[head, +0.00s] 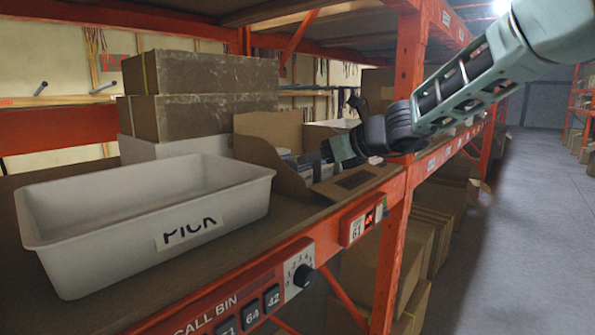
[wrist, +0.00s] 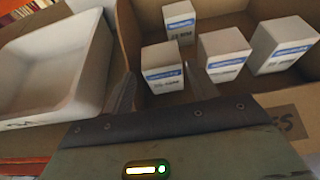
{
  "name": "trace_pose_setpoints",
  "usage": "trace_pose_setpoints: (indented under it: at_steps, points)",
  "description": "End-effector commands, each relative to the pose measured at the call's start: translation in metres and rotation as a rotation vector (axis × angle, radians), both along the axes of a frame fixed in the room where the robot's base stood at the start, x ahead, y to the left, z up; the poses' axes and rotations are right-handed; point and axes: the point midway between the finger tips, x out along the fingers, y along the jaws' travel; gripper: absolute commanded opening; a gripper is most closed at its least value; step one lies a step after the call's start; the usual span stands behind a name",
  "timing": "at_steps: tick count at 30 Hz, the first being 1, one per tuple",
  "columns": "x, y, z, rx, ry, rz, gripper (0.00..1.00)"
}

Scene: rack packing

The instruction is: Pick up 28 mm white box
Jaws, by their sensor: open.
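Several white boxes with blue label stripes stand upright in an open cardboard carton (head: 272,147); the wrist view shows its cardboard wall (wrist: 127,35). The print is too small to tell which is the 28 mm white box. My gripper (head: 338,150) is at the carton's opening. In the wrist view my gripper (wrist: 160,82) is open, its two fingers pointing into the carton. The nearest white box (wrist: 163,72) appears between the fingers. Another white box (wrist: 223,54) stands just right of the right finger, one (wrist: 178,20) behind, and one (wrist: 283,42) farther right.
A white PICK tote (head: 225,213) stands empty on the shelf left of the carton; its rim also shows in the wrist view (wrist: 97,50). Closed cartons (head: 200,115) are stacked behind. An orange rack post (head: 398,215) stands close to my arm on the right.

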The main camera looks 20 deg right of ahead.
Motion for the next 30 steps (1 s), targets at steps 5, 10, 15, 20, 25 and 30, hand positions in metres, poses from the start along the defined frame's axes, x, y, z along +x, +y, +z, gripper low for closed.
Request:
trace_pose_setpoints:
  at_steps: [5,10,15,20,25,30]
  points:
    - [0.012,0.009,-0.006,0.0,0.0,0.001,0.58]
    - [0.021,0.014,-0.01,0.002,0.002,0.001,0.58]
    - [0.039,0.025,-0.02,0.001,0.003,0.002,0.58]
    - [0.051,0.033,-0.026,0.001,0.0,0.002,0.58]
    - [0.053,0.034,-0.028,-0.002,-0.002,0.001,0.58]
    - [0.053,0.034,-0.028,-0.002,-0.001,0.001,0.41]
